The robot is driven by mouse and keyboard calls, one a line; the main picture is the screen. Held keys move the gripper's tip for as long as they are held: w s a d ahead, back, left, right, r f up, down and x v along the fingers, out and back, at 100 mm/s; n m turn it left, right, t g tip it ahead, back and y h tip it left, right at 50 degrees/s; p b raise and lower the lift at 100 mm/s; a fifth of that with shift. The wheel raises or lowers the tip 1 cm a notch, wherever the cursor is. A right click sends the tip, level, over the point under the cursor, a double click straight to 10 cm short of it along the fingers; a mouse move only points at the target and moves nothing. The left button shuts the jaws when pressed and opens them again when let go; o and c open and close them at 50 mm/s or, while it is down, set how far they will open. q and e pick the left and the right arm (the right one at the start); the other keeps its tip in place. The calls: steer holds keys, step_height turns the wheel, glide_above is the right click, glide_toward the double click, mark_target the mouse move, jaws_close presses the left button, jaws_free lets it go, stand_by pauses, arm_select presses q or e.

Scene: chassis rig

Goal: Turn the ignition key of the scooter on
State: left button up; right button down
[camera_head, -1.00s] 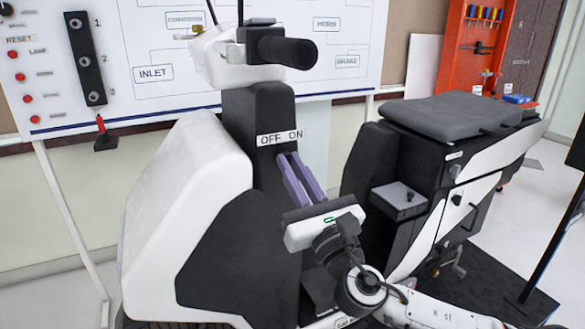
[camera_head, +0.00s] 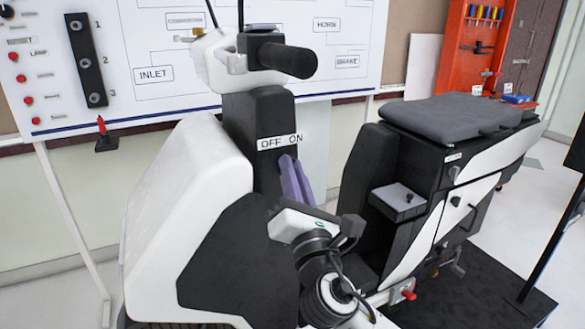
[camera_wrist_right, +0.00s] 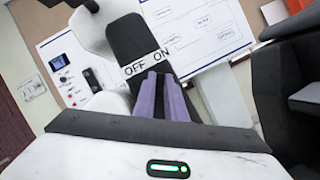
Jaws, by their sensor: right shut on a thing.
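The scooter (camera_head: 187,190), white and black, stands on the left and middle of the head view. Its black steering column carries a white label (camera_head: 280,141) reading OFF and ON, also clear in the right wrist view (camera_wrist_right: 146,64). My right gripper (camera_head: 288,160) has purple fingers reaching to the column just below the label, nearer ON. In the right wrist view the fingers (camera_wrist_right: 161,76) are close together, their tips just under the label. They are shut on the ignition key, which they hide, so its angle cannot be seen. My left gripper is out of view.
The black handlebar grip (camera_head: 288,60) juts out above the column. The scooter's dark seat (camera_head: 450,115) is to the right of my right arm. A white diagram board (camera_head: 345,75) stands behind, with an orange tool panel (camera_head: 470,45) at the back right.

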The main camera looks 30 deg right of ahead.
steer(key=shift+m+g+h+p, duration=0.35)
steer(key=shift+m+g+p, duration=0.2)
steer(key=shift+m, duration=1.1)
steer(key=shift+m+g+h+p, duration=0.4)
steer(key=shift+m+p, duration=0.2)
steer(key=shift+m, duration=1.05)
steer(key=c, duration=1.8)
jaws_free()
steer(key=b+v, duration=0.1)
steer(key=v, duration=0.9)
steer(key=shift+s+b, duration=0.2)
steer(key=shift+b, duration=0.1)
steer(key=shift+a, duration=0.1)
